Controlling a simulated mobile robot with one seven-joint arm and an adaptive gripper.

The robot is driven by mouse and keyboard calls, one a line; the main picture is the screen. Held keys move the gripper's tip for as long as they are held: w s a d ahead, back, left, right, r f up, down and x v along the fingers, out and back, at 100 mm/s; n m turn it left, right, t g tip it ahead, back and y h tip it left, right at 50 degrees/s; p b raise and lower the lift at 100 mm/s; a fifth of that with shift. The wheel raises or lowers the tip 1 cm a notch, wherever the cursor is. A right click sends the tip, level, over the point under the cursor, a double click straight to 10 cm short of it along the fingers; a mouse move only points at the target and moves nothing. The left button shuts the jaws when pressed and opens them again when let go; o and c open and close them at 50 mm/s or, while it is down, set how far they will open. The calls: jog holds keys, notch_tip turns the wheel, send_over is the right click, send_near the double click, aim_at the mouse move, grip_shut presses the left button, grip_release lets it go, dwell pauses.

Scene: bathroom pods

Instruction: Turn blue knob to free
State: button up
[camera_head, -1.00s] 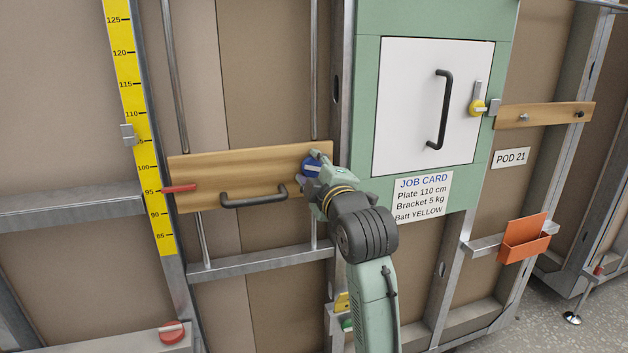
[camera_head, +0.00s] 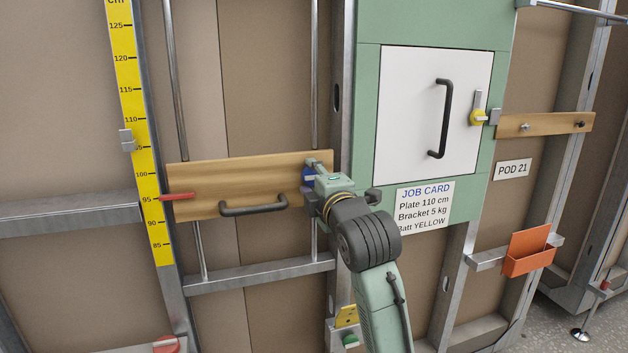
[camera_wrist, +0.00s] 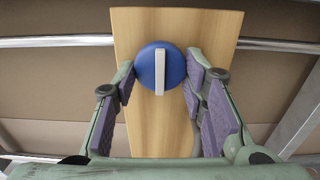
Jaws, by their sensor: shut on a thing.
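The blue knob (camera_head: 308,175) sits at the right end of the wooden plate (camera_head: 240,180), mostly hidden by my gripper (camera_head: 316,172) in the head view. In the wrist view the knob (camera_wrist: 148,78) is a round blue disc with a white bar (camera_wrist: 160,71) across it, running up and down the picture. My gripper (camera_wrist: 160,80) is shut on the knob, with a purple-padded finger at each side. The plate has a black handle (camera_head: 254,207) and a red pointer (camera_head: 178,196) near the 95 mark of the yellow scale (camera_head: 133,120).
The plate sits on two vertical rods (camera_head: 174,80). A grey clip (camera_head: 126,140) sits on the scale near 105.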

jog(key=o, duration=1.2)
jog(key=shift+c, duration=0.2)
jog(key=shift+s, duration=0.1)
jog(key=v, duration=1.2)
